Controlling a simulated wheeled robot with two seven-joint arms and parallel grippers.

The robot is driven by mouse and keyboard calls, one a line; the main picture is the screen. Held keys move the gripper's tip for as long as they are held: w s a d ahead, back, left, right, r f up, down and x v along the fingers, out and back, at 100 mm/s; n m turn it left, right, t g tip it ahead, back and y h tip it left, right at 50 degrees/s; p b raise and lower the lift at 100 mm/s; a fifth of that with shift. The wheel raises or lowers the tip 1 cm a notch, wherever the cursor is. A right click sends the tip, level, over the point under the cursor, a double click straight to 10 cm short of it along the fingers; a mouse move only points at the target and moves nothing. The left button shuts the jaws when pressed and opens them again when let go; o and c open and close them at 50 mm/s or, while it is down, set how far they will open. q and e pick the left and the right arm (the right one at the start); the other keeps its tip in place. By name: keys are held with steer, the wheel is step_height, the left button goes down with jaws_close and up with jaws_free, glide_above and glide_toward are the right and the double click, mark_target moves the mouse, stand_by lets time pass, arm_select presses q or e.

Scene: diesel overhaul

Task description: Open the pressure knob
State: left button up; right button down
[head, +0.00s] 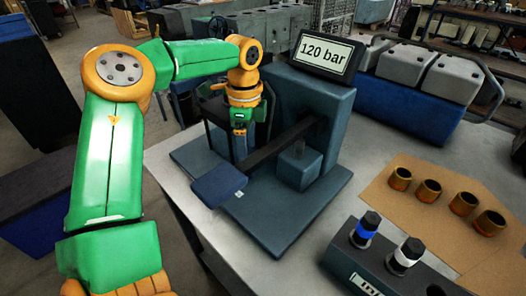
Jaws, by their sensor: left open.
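A dark blue-grey test stand (335,108) stands on the table, with a tilted display (325,54) reading "120 bar". A dark lever (275,144) runs from its column down to a flat blue paddle (219,185) at the front left. A small block (299,166) sits on the base plate below the lever. I cannot make out a pressure knob on the stand; it may be hidden. My left gripper (240,146) points down, open, just behind the lever near the paddle. Whether it touches the lever I cannot tell. My right gripper is out of view.
A dark box (392,284) with a blue-banded cap (366,228) and a white-banded cap (404,255) stands at the front right. Several brass cups (463,203) stand on a tan mat (385,205). Bare tabletop (180,187) shows left of the stand.

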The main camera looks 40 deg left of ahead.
arm_select(q)
steer(key=shift+w+f, duration=0.15)
steer(key=shift+f, duration=0.05)
steer(key=f, duration=0.4)
steer(key=s+f, duration=0.1)
steer(key=f, duration=0.1)
steer(key=shift+a+f, duration=0.1)
steer(key=shift+f, duration=0.05)
steer(key=shift+w+f, duration=0.1)
steer(key=shift+w, duration=0.05)
jaws_close()
